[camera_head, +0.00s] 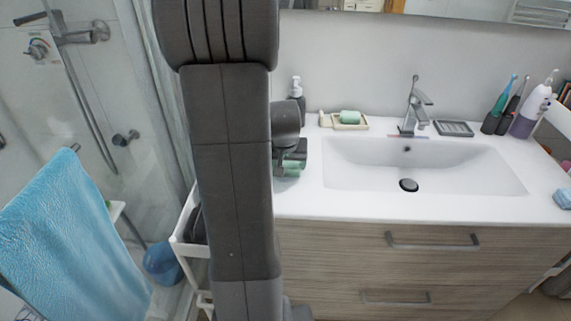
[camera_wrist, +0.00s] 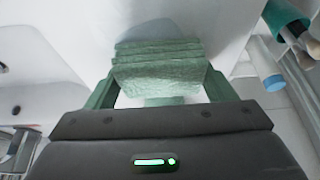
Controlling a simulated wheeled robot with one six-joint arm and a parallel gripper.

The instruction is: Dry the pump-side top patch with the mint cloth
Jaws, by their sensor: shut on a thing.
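My gripper (camera_head: 290,160) is shut on a folded mint cloth (camera_head: 291,171) above the left part of the white counter, left of the basin. In the wrist view the cloth (camera_wrist: 157,66) sits in layers between the two fingers of my gripper (camera_wrist: 158,82), over a plain white surface. I cannot tell whether the cloth touches that surface. The dark pump bottle (camera_head: 297,88) stands at the back left of the counter, behind my gripper.
The basin (camera_head: 450,165) and tap (camera_head: 414,105) lie to the right. A soap dish (camera_head: 341,127) with a mint block (camera_head: 350,117) stands behind the gripper. A white cart (camera_head: 183,238) is left of the counter. In the wrist view, a teal cup (camera_wrist: 285,15) and containers are at right.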

